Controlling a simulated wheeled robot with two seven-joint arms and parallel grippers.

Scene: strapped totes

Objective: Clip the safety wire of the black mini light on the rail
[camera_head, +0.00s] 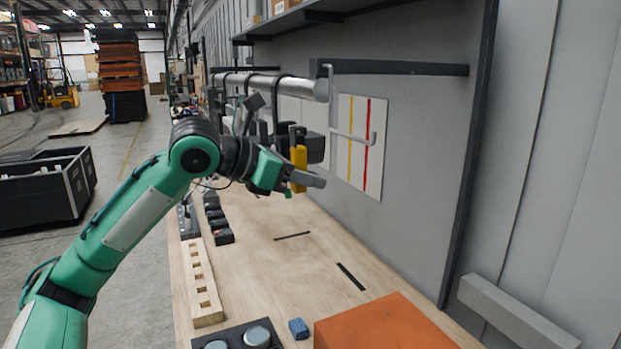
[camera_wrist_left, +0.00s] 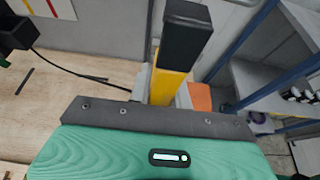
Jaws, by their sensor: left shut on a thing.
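My left gripper (camera_head: 297,180) is shut on a yellow piece with a black end (camera_wrist_left: 172,75), held upright below the rail; it also shows in the head view (camera_head: 299,168). A thin black wire (camera_wrist_left: 85,71) runs in the left wrist view from a black body (camera_wrist_left: 17,34) to the gripper. That body may be the black mini light, but I cannot tell for sure. The grey rail (camera_head: 300,88) runs along the wall, with black hooks or straps (camera_head: 276,105) around it. Dark fixtures beneath it are partly hidden by my wrist. My right gripper is out of view.
The wooden bench (camera_head: 262,270) below has bare room in the middle. A slotted wooden block (camera_head: 203,290), an orange box (camera_head: 380,325), a blue block (camera_head: 298,328) and a black tray (camera_head: 232,333) stand on it. A grey hook (camera_head: 333,100) hangs right of the rail's end.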

